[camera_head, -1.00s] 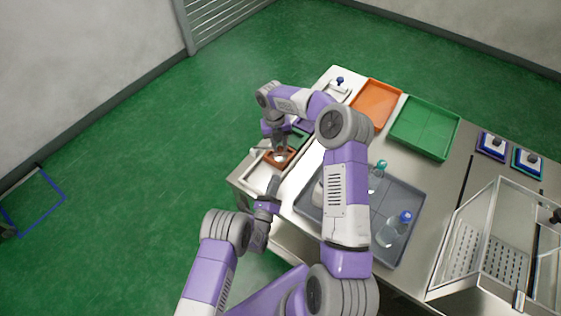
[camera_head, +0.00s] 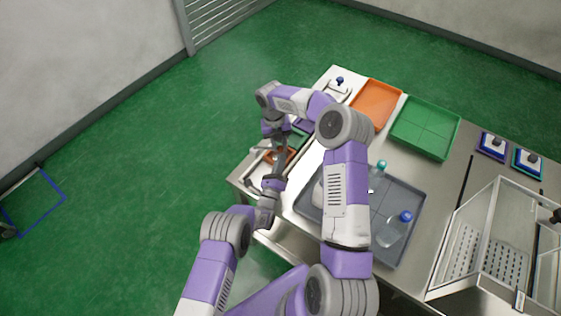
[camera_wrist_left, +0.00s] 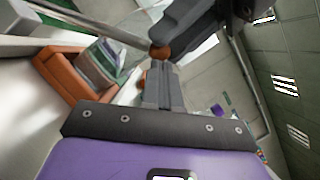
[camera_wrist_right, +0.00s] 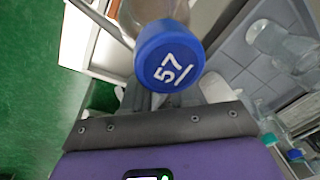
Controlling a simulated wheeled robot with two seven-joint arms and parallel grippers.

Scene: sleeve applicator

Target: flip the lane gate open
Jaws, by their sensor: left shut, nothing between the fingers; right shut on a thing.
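A small orange frame (camera_head: 291,154) sits on the left part of the table; it also shows in the left wrist view (camera_wrist_left: 68,78), with a clear and green item inside. My left gripper (camera_head: 279,163) is shut and empty beside it. In the left wrist view its fingertips (camera_wrist_left: 163,72) lie just below a small orange-brown knob (camera_wrist_left: 160,53) by a metal rod (camera_wrist_left: 95,22). I cannot tell whether this is the lane gate, or whether they touch. My right gripper (camera_head: 280,141) is shut on a clear bottle with a blue cap marked 57 (camera_wrist_right: 168,58).
A grey tray (camera_head: 408,240) holds bottles with teal and blue caps. Orange (camera_head: 376,104) and green (camera_head: 425,128) trays stand further back. A clear-walled metal enclosure (camera_head: 480,250) stands at right. My two arms come close together over the table's left end.

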